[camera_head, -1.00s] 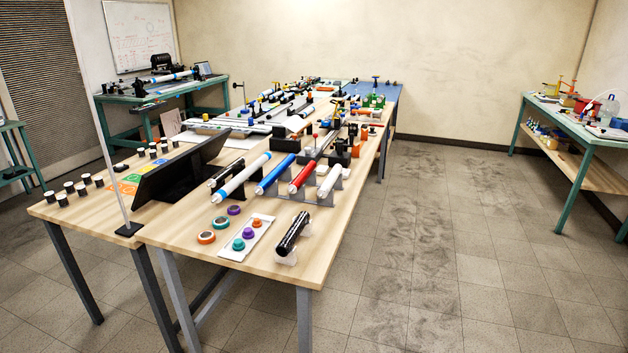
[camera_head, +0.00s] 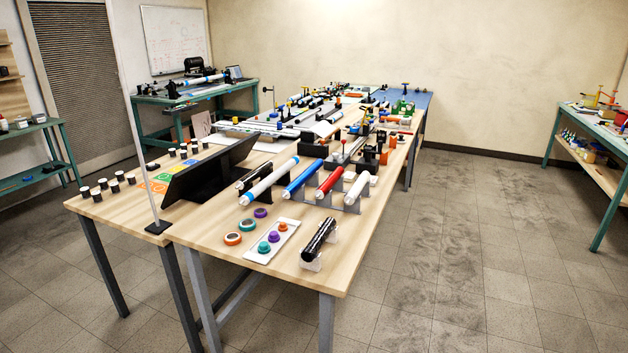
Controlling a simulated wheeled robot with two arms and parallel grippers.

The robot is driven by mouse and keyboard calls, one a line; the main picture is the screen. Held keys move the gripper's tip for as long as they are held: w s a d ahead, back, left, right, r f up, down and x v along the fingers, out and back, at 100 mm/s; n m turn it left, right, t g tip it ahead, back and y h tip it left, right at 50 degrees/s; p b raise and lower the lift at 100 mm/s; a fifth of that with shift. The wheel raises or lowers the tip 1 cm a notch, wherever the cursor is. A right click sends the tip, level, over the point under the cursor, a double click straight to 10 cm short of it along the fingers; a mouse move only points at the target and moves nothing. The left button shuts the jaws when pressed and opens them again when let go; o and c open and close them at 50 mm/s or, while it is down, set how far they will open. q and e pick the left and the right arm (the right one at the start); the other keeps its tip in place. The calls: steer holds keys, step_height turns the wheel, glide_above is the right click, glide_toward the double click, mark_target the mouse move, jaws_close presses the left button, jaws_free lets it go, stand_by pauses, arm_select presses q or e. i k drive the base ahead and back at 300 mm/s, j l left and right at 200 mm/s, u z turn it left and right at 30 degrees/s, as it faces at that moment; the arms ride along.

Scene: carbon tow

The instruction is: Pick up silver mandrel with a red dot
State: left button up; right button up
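No silver mandrel with a red dot can be made out for certain at this distance. Several long tubes lie on grey stands on the wooden table (camera_head: 225,251). They are a white tube with blue ends (camera_head: 270,181), a blue tube (camera_head: 303,179), a red tube (camera_head: 329,181) and a short white tube (camera_head: 358,187). A black cylinder (camera_head: 318,238) rests on a pale cradle near the front right corner. A grey-silver rod (camera_head: 352,149) lies behind the red tube. Neither of my grippers is in view.
Green benches stand at the back left (camera_head: 160,101) and far right (camera_head: 592,175). The tiled floor (camera_head: 470,240) right of the table is open.

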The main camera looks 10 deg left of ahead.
mark_target(351, 198)
steer(key=i+l+u, duration=0.1)
steer(key=i+l, duration=0.2)
steer(key=i+l+u, duration=0.1)
steer(key=i+l, duration=0.15)
steer(key=i+l+u, duration=0.1)
steer(key=i+l, duration=0.15)
steer(key=l, duration=0.2)
steer(key=i+l+u, duration=0.1)
steer(key=i+l, duration=0.15)
steer(key=l, duration=0.15)
steer(key=i+l+u, duration=0.1)
steer(key=l, duration=0.3)
steer(key=i, duration=0.15)
